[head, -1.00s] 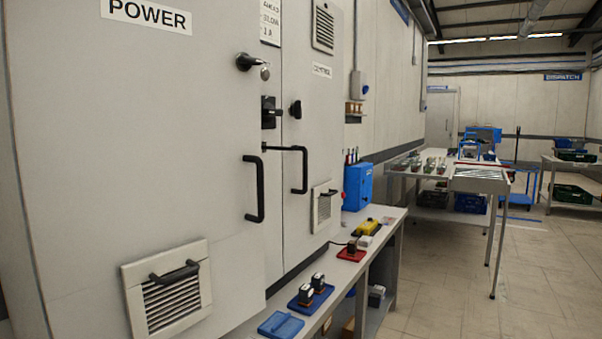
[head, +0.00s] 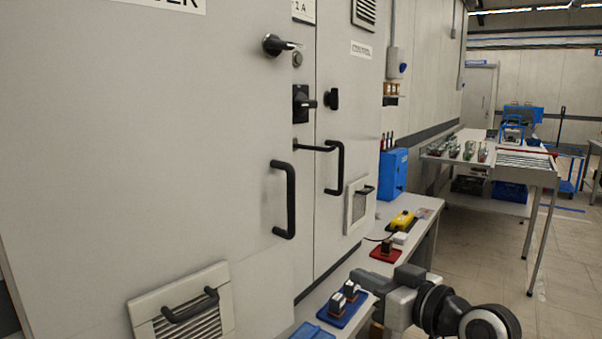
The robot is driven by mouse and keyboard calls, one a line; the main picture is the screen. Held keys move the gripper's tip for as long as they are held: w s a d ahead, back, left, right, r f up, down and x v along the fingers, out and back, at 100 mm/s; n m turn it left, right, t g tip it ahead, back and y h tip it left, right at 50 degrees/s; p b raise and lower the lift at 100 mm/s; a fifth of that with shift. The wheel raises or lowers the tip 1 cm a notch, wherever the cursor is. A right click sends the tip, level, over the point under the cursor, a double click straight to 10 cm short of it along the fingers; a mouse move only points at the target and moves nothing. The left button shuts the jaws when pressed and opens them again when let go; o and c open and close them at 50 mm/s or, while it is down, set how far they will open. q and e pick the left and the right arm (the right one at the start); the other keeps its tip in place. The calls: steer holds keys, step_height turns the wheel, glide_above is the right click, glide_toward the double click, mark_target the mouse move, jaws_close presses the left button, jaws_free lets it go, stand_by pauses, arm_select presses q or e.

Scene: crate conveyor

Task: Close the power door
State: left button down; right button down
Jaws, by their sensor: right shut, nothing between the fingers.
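The power door (head: 150,130) is the large grey panel filling the left of the head view; its label (head: 178,4) is cut off at the top. My left gripper is out of view.
The control door (head: 345,120), with its own bar handle (head: 337,168), is to the right. Below it, a bench (head: 420,232) holds a blue tray (head: 330,318), a red tray (head: 385,256) and a yellow box (head: 402,220). Free floor (head: 490,255) lies to the right.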

step_height(320, 180, up, 13)
steer(key=w+a+n+y, duration=0.1)
steer(key=w+n+y, duration=0.1)
steer(key=n+y, duration=0.1)
arm_select(q)
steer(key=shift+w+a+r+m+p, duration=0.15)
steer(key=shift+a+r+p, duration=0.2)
steer(key=shift+p, duration=0.6)
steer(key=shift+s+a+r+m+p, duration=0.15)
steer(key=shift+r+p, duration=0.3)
steer(key=shift+p, duration=0.5)
arm_select(e)
steer(key=x, duration=1.3)
steer(key=shift+a+f+g, duration=0.35)
steer(key=shift+f+g, duration=0.05)
steer(key=shift+f, duration=0.15)
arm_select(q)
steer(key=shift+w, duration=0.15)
arm_select(e)
steer(key=shift+s, duration=0.1)
